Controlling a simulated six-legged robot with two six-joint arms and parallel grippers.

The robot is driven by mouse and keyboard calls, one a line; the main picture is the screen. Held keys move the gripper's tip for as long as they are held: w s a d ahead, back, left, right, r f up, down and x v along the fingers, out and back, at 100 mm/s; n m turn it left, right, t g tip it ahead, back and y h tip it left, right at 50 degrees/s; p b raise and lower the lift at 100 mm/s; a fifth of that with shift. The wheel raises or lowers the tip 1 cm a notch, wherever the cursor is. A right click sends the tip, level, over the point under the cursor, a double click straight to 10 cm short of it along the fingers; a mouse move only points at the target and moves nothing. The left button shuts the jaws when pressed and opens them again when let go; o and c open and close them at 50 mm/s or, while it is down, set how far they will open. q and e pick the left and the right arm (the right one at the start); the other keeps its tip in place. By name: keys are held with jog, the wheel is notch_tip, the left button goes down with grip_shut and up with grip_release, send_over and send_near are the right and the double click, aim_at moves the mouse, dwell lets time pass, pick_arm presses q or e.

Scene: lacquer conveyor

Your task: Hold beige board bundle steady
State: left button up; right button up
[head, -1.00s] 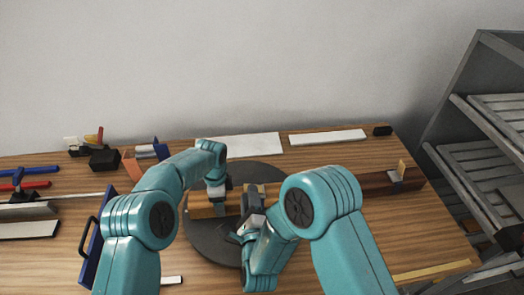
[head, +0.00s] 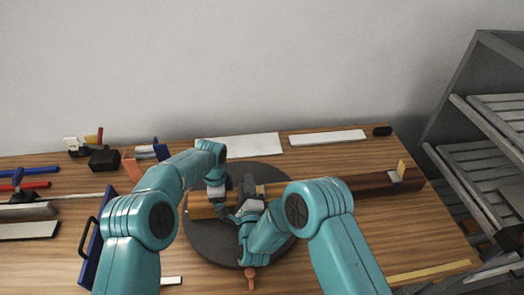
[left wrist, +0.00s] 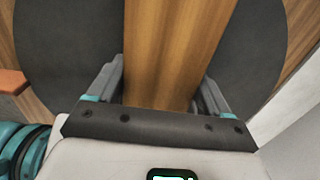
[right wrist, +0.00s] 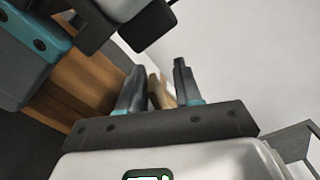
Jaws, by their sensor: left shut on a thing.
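The beige board bundle (head: 202,212) lies across the dark round turntable (head: 210,246). In the left wrist view it runs as a long wood-toned piece (left wrist: 175,50) between the fingers. My left gripper (head: 217,198) is shut on the bundle, one finger on each side (left wrist: 165,85). My right gripper (head: 248,185) is just right of the left one, above the turntable and bundle. In the right wrist view its fingers (right wrist: 158,85) stand apart with a gap, and nothing is clearly gripped. The right gripper hides part of the bundle in the head view.
A dark brown beam (head: 375,183) extends right. White boards (head: 240,146) lie at the back by the wall. An orange-handled tool (head: 250,275) lies at the front. Blue and red clamps (head: 28,186) are at the left. A grey shelf rack (head: 485,150) stands at the right.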

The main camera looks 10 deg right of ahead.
jog(key=shift+d+r+m, duration=0.2)
jog(key=shift+r+m, duration=0.1)
jog(key=shift+m, duration=0.4)
jog(key=s, duration=0.7)
jog(key=w, duration=0.7)
jog(key=shift+d+f, duration=0.1)
jog(key=shift+d, duration=0.1)
jog(key=m, duration=0.1)
jog(key=d+r+m, duration=0.1)
jog(key=m, duration=0.1)
jog(key=s, duration=0.8)
jog(key=a+r, duration=0.6)
jog(key=r, duration=0.1)
jog(key=s+d+f+m+g+h, duration=0.1)
jog(key=d+f+m+g+h, duration=0.2)
jog(key=f+g+h, duration=0.1)
jog(key=x, duration=1.2)
jog(key=shift+d, duration=0.25)
jog(key=d+r+v, duration=0.1)
jog(key=v, duration=1.1)
notch_tip(320, 180, up, 9)
jog(key=t+y, duration=0.2)
send_over(262, 188)
jog(key=shift+f+n, duration=0.1)
jog(key=shift+n, duration=0.3)
